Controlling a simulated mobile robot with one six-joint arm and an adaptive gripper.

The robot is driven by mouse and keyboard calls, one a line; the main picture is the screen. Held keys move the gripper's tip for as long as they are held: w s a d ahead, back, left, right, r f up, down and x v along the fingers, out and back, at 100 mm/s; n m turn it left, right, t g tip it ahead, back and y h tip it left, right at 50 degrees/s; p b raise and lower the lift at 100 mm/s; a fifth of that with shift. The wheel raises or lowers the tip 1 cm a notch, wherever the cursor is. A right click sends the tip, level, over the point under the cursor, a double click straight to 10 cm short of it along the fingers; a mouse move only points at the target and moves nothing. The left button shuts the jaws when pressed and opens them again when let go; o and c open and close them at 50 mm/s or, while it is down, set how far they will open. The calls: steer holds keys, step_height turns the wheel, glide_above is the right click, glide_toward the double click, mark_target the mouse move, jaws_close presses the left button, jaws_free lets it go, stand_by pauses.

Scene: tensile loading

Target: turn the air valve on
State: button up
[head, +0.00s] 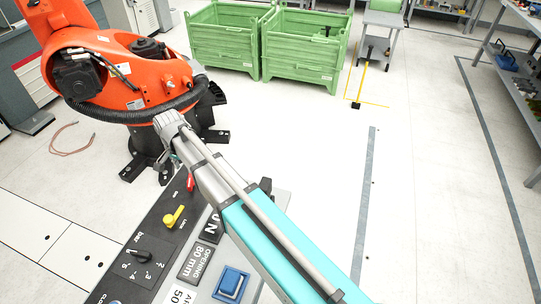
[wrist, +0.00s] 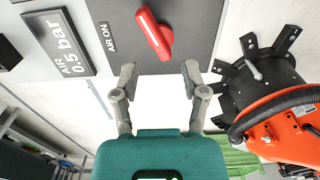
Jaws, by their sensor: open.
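The lever lies at a slant. In the head view the red lever (head: 190,182) shows small at the far end of the dark console, close to my arm. My gripper (wrist: 159,76) is open and empty. Its two fingers are spread, with the lever ahead of the gap between them. No finger clearly touches the lever. The fingers cannot be made out in the head view.
The console also carries a yellow handle (head: 173,217), a black knob (head: 138,255) with a bar scale and a blue button (head: 231,284). An "AIR 0.5 bar" display (wrist: 60,42) is beside the valve. An orange robot arm (head: 120,75) stands close behind. Green crates (head: 300,45) stand farther back.

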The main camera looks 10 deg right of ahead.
steer(key=shift+r+p, duration=3.15)
steer(key=shift+r, duration=0.35)
steer(key=s+d+n, duration=0.1)
steer(key=s+d, duration=0.2)
steer(key=d, duration=0.6)
steer(key=s+d+n, duration=0.2)
steer(key=s+d, duration=0.1)
steer(key=d, duration=0.6)
steer(key=s+d+n, duration=0.2)
steer(key=s+d, duration=0.1)
steer(key=d, duration=0.7)
steer(key=shift+s+f, duration=0.25)
glide_above(189, 180)
